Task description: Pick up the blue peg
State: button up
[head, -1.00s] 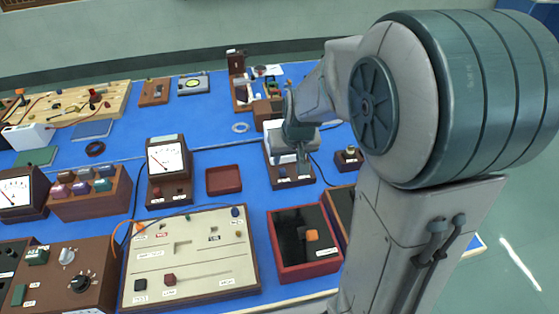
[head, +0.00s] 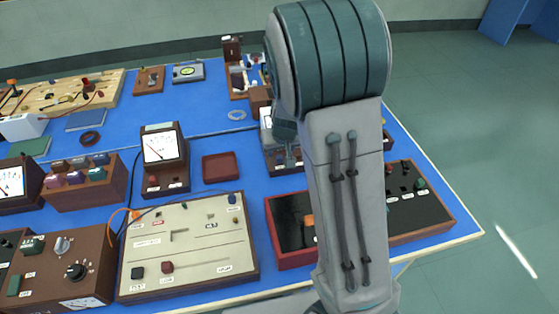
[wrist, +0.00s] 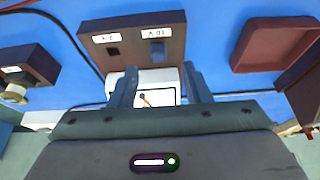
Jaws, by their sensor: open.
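A small blue-grey square piece, likely the blue peg (wrist: 158,50), sits in the right one of two spots on a brown labelled meter base (wrist: 133,30) in the wrist view. The left spot (wrist: 113,51) is dark. My gripper (wrist: 160,72) is open, its two fingers spread on either side of the white meter case, with nothing held. The peg lies just beyond the fingertips, in line with the gap. In the head view my gripper (head: 289,157) hangs over this meter base (head: 273,160), partly hidden by my arm; the peg cannot be made out there.
A red-brown tray (wrist: 275,45) lies beside the base; it also shows in the head view (head: 221,167). A dial meter (head: 163,150) stands further left. A cream board (head: 190,245) and a red-rimmed box (head: 290,262) are nearer. A black cable (wrist: 60,30) runs close by.

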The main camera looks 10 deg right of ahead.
aim_at(279, 157)
jog(key=x, duration=0.4)
jog(key=shift+w+d+f, duration=0.1)
jog(key=shift+f, duration=0.15)
grip_shut()
